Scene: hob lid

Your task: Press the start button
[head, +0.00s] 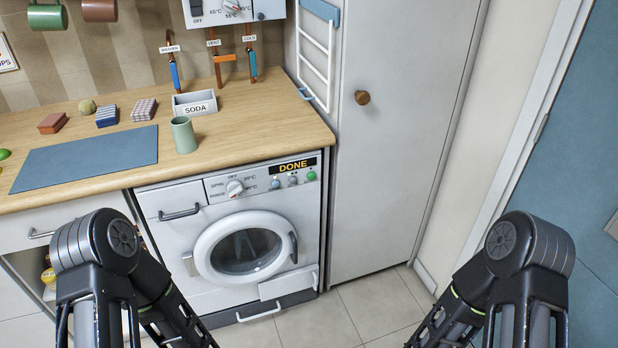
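The white washing machine (172,232) stands under the wooden counter, with its round door (204,258) closed. Its control panel has a dial (235,188), a display (293,166) reading DONE, and a row of small round buttons. The button at the right end is green (311,176); I cannot read a label on it. My two arms come in at the bottom left and bottom right corners, bent downward. Both grippers are out of the picture, so nothing of mine is seen touching the panel.
On the counter (255,138) are a green cup (184,135), a SODA box (195,103), a blue mat (88,159) and several sponge-like blocks. A tall grey cabinet (390,150) stands right of the machine. Tiled floor (375,305) in front is open.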

